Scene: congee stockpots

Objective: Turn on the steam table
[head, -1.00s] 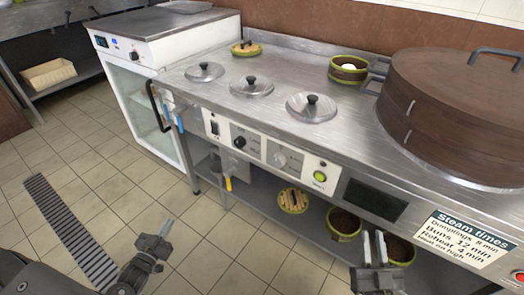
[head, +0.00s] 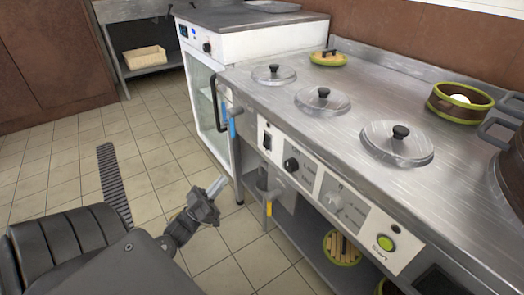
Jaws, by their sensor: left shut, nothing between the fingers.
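The steam table (head: 260,95) is a steel counter with three round lidded wells. Its front panel carries a dark rocker switch (head: 267,140), a black knob (head: 291,165), a paler grey dial (head: 336,200) and a green button (head: 385,243) marked Start. My left gripper (head: 218,186) is shut and empty. It is in front of the steam table, below and left of the rocker switch in the picture, and appears apart from the panel. My right gripper is out of view.
A yellow-handled tap (head: 268,207) hangs below the panel. A white glass-door cabinet (head: 205,85) stands behind left. Tiled floor (head: 150,150) is clear at left.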

